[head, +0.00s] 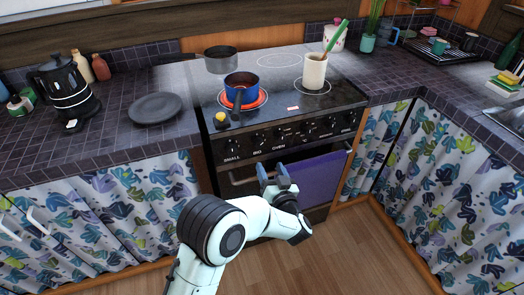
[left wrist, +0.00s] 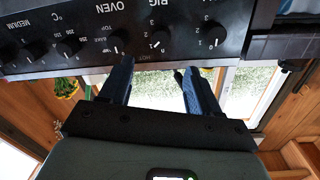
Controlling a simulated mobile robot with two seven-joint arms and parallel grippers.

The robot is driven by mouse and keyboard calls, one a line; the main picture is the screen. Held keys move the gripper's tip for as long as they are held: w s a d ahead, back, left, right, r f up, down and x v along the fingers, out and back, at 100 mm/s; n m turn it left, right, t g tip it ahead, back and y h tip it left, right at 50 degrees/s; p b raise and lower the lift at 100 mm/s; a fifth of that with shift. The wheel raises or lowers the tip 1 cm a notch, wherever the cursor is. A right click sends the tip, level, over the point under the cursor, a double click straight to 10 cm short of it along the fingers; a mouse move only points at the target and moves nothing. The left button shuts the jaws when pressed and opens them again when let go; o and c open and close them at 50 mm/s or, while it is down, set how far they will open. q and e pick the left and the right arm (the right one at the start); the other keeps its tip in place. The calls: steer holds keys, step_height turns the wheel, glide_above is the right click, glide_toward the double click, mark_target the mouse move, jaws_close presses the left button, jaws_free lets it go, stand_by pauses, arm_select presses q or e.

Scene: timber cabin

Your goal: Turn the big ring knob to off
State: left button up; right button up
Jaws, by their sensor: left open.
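The big ring knob (head: 258,138) is a black knob on the stove's front panel, above the label BIG. In the left wrist view, where the panel appears upside down, the BIG knob (left wrist: 158,40) sits just beyond and between my fingers. Its exact setting is too small to read surely. My left gripper (head: 273,172) is in front of the stove, a little below the knob row. In the left wrist view the gripper (left wrist: 158,70) is open and empty, its two blue fingers apart and pointing at the panel. My right gripper is not in view.
The oven handle (head: 240,181) and a hanging purple towel (head: 308,177) are close to my left gripper. A blue pot (head: 242,84) stands on a glowing red ring, its handle toward the front. The OVEN knob (left wrist: 118,40) is close beside the BIG knob.

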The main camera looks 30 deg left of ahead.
mark_target(260, 145)
arm_select(q)
steer(key=b+x, duration=0.1)
steer(key=x, duration=0.8)
steer(key=shift+w+a+f, duration=0.1)
steer(key=shift+a, duration=0.2)
steer(key=shift+w+a, duration=0.4)
steer(key=shift+w, duration=0.05)
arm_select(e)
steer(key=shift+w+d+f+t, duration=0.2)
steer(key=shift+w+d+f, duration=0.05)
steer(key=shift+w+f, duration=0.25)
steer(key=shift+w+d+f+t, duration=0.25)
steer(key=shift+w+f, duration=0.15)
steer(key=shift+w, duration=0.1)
arm_select(q)
steer(key=c, duration=1)
